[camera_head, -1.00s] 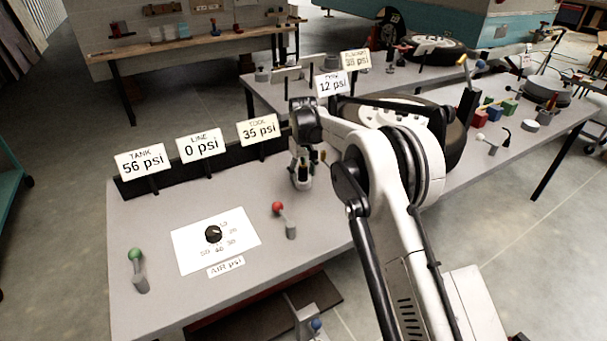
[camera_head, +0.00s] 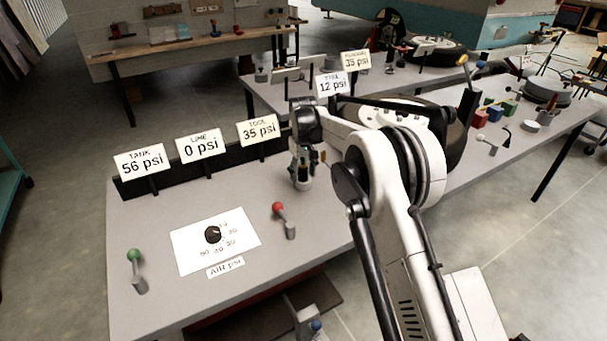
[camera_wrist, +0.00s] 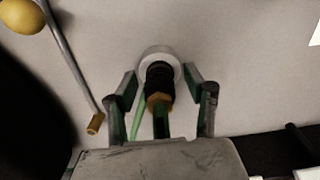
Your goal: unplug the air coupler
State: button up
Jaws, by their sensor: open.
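The air coupler (camera_wrist: 158,80) shows in the wrist view as a black cylinder with a brass hex part, in front of a pale round collar (camera_wrist: 143,57). A green and dark piece extends from its brass end toward my palm. My gripper (camera_wrist: 159,71) is open, with one finger on each side of the coupler. Gaps show between the fingers and the coupler. In the head view my gripper (camera_head: 303,172) is low over the grey bench (camera_head: 245,185), right of the TOOL sign; it largely hides the coupler there.
A thin rod with a brass tip (camera_wrist: 95,122) and a yellow ball (camera_wrist: 22,15) lie left in the wrist view. A red-knobbed lever (camera_head: 284,220), dial plate (camera_head: 190,245) and green-knobbed lever (camera_head: 137,270) stand on the bench. A tyre (camera_head: 455,140) is behind my arm.

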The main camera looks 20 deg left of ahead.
aim_at(303, 166)
jog(key=shift+c, duration=0.5)
grip_shut()
jog(key=shift+r, duration=0.1)
jog(key=shift+r+p, duration=0.75)
jog(key=shift+r, duration=2.2)
